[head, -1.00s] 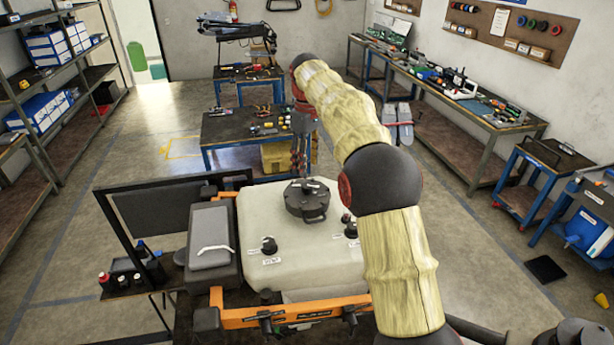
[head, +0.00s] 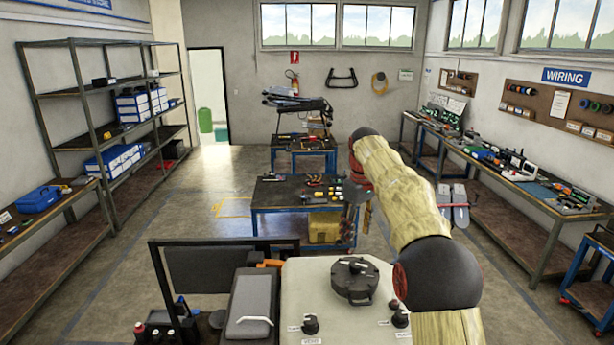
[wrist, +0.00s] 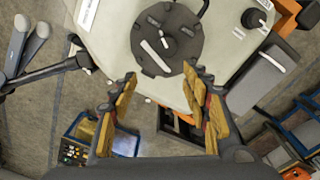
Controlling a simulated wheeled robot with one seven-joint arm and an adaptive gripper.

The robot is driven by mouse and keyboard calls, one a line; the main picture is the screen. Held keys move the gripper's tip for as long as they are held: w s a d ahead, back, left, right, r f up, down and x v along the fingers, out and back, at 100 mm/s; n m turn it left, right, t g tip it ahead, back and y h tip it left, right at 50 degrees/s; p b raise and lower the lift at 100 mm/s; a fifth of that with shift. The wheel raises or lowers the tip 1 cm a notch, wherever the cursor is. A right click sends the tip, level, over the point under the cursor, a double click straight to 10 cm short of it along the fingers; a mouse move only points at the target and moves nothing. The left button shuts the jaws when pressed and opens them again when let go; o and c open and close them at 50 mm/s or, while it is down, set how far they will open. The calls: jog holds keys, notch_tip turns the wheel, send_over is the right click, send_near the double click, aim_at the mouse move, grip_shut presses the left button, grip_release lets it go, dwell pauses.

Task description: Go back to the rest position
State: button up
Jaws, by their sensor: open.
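My gripper (wrist: 160,82) is open and empty in the wrist view, its two wood-coloured fingers spread apart. In the head view my gripper (head: 357,222) hangs from the end of my raised arm, small and partly merged with the background. The drone's pale tank (head: 318,280) stands in front of me with a black round lid (head: 355,280) on top. In the wrist view the lid (wrist: 168,42) lies just beyond the fingertips, with the pale tank (wrist: 112,35) around it. The gripper appears above and apart from the tank. My arm hides part of its right side.
A tool table (head: 285,193) stands behind the drone. Shelves (head: 105,130) line the left wall and a long workbench (head: 500,172) the right. A dark panel (head: 215,268) and grey box (head: 250,305) sit left of the tank. The left floor is mostly clear.

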jog(key=shift+m, duration=0.9)
jog(key=f, duration=0.2)
jog(key=s+f, duration=0.1)
jog(key=f, duration=0.1)
jog(key=s+f, duration=0.1)
jog(key=f, duration=0.1)
jog(key=shift+b, duration=0.3)
jog(key=s+f+m+t+b, duration=0.1)
jog(key=s+f+b, duration=0.9)
jog(key=s, duration=0.5)
jog(key=s+f+m+t+b, duration=0.2)
jog(key=s+f+b, duration=0.9)
jog(key=s+b, duration=0.2)
jog(key=s+f+m+t+b, duration=0.1)
jog(key=s+f+b, duration=1)
jog(key=s, duration=0.5)
jog(key=shift+s+m+t, duration=0.3)
jog(key=shift+t, duration=0.1)
jog(key=shift+o, duration=0.3)
